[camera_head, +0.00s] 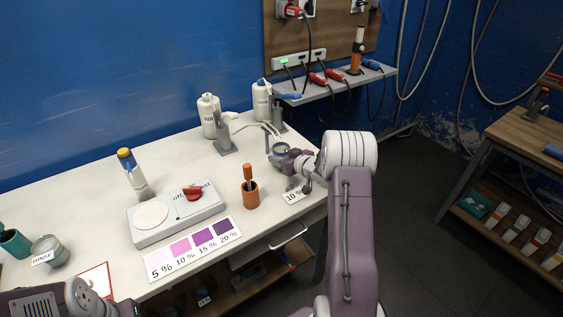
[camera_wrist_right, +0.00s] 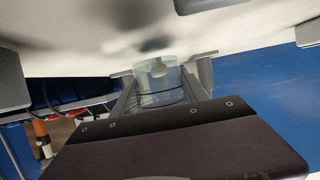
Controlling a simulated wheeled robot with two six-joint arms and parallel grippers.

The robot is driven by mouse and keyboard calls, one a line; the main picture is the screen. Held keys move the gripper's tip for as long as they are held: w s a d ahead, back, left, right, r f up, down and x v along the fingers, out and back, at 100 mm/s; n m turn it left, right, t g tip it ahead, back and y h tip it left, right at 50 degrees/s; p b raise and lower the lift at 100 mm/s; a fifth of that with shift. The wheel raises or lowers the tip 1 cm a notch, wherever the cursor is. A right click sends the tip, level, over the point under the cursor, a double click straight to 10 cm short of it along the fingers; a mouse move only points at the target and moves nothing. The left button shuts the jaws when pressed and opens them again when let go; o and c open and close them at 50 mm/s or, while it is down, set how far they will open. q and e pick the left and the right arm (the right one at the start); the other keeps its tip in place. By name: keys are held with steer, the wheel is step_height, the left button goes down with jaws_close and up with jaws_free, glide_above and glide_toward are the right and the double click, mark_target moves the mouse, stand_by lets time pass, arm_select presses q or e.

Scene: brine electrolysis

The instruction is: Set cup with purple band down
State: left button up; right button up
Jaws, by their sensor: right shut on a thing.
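My right gripper (camera_head: 286,151) reaches over the right end of the white table (camera_head: 95,205) and is shut on a small clear cup (camera_head: 279,148). In the right wrist view the cup (camera_wrist_right: 160,84) sits between the two fingers (camera_wrist_right: 162,90), with a dark line around it. The purple colour of its band is hard to make out. The cup is close to the tabletop; whether it touches cannot be told. Part of my left arm shows at the lower left, but its fingers do not show.
A tap (camera_head: 223,138) and white bottles (camera_head: 208,115) stand behind the cup. A "10 %" label (camera_head: 294,196) lies near the table's right edge. An orange holder (camera_head: 250,196), a grey device (camera_head: 176,213) and a purple colour card (camera_head: 193,248) are to the left.

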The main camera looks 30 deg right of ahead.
steer(key=shift+f, duration=0.9)
steer(key=shift+w, duration=0.1)
steer(key=shift+f, duration=0.15)
steer(key=o, duration=1.6)
